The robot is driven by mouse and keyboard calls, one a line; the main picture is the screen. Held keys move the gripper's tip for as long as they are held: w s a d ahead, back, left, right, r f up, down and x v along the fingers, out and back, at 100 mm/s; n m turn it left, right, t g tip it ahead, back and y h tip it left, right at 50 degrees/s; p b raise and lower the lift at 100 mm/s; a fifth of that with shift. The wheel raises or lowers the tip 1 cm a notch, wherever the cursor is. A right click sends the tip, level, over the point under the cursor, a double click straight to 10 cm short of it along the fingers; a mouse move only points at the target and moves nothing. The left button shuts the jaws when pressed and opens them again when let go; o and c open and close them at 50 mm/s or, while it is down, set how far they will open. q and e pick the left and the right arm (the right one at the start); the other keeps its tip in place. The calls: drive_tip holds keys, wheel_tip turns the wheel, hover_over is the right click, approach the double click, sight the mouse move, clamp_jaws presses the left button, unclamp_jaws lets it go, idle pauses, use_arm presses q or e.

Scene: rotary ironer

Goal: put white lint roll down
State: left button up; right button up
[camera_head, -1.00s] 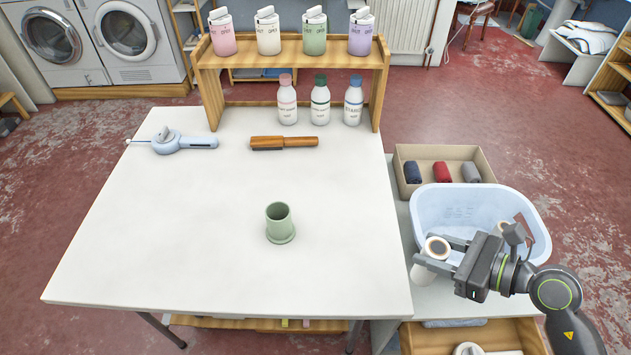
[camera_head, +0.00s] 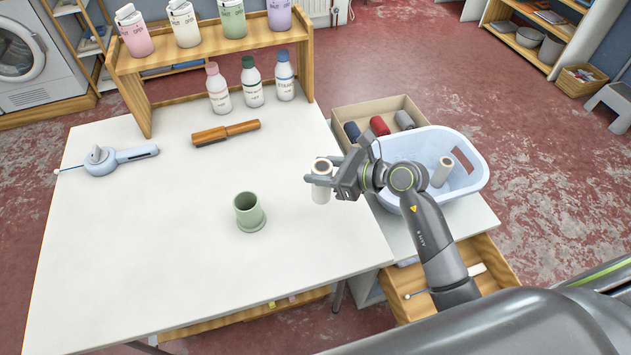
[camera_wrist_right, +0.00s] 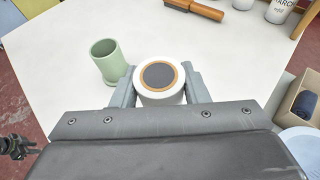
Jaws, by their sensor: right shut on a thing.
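The white lint roll (camera_head: 321,184) is upright between the fingers of my right gripper (camera_head: 318,178), near the right edge of the white table (camera_head: 170,255). The gripper is shut on it. In the right wrist view the roll's round end (camera_wrist_right: 159,77) shows a brown ring and dark core between the two fingers. I cannot tell whether its base touches the table. A green cup-like holder (camera_head: 249,211) stands on the table to the left of the roll, apart from it. It also shows in the right wrist view (camera_wrist_right: 108,62). My left gripper is not in view.
A blue basket (camera_head: 470,180) with another white roll (camera_head: 442,171) in it stands right of the table. Behind it is a box (camera_head: 348,112) of dark, red and grey rolls. A wooden-handled brush (camera_head: 226,132) and a pale blue tool (camera_head: 120,158) lie on the table. The front left tabletop is clear.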

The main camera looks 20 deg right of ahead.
drive_tip(key=shift+f, duration=2.45)
drive_tip(key=shift+f, duration=0.15)
drive_tip(key=o, duration=1)
